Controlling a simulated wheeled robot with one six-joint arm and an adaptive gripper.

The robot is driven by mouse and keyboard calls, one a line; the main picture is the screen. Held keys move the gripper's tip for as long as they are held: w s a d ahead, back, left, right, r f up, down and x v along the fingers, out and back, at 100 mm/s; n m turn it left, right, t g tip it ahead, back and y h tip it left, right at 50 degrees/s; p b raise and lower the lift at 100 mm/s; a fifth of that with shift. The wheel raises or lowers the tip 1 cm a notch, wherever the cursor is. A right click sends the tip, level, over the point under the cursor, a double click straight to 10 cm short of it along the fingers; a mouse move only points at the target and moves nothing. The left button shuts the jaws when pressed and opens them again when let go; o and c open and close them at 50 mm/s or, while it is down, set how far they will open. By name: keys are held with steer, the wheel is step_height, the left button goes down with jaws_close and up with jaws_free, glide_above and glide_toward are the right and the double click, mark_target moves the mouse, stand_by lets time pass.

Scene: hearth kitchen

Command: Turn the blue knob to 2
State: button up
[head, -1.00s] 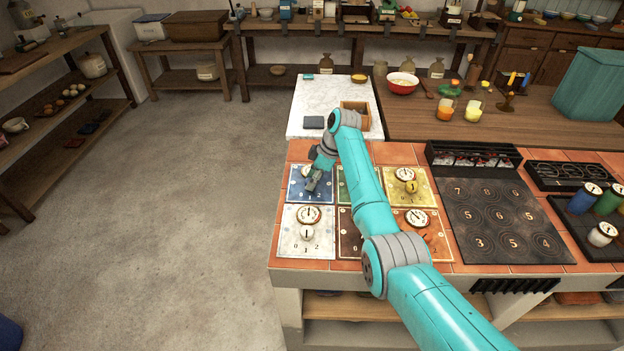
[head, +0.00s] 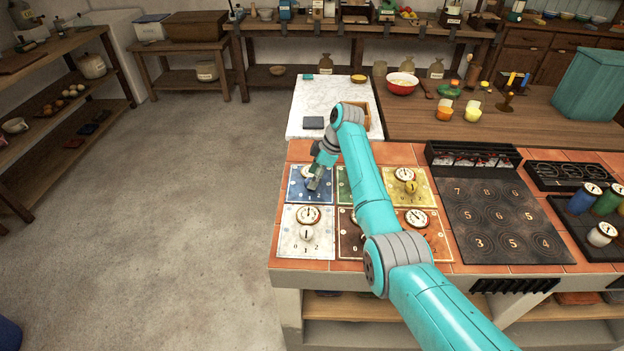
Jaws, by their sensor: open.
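The blue panel (head: 297,192) lies at the back left of a group of coloured knob panels on the tiled counter. A round white dial shows at its top, partly covered.
A white panel (head: 306,241) with a knob sits in front, and a yellow panel (head: 406,187) to the right. My arm covers much of the green and brown panels. A black hotplate (head: 497,215) lies further right. A marble slab (head: 305,105) with a dark block is behind.

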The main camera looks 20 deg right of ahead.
steer(key=v, duration=1)
steer(key=shift+r, duration=0.15)
